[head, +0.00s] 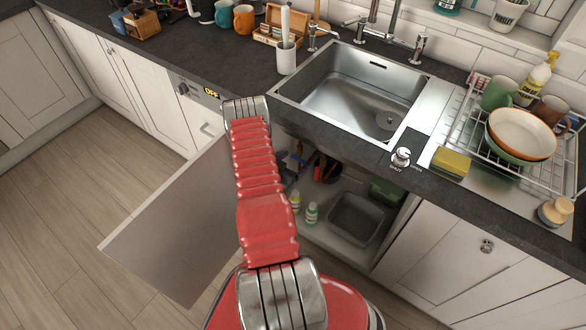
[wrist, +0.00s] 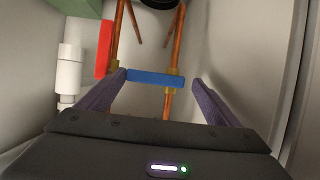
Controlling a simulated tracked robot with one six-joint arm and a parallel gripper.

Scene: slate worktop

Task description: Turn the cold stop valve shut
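In the wrist view, a blue lever (wrist: 150,78) sits on a brass valve body (wrist: 172,82) on the right-hand copper pipe. The lever lies crosswise to that pipe. A red lever (wrist: 104,50) at the left stands roughly along the other copper pipe. My gripper (wrist: 160,78) is open, its two purple fingers apart with the blue lever between them in the picture. The lever's left end appears at the left fingertip; I cannot tell whether they touch. The right fingertip is apart from the lever. My gripper is hidden in the head view.
A white plastic fitting (wrist: 68,75) stands left of the fingers, and a pale cupboard wall (wrist: 255,50) rises at the right. In the head view, bottles (head: 311,213) and a grey basin (head: 355,218) stand in the cupboard. Its open door (head: 170,230) swings out left.

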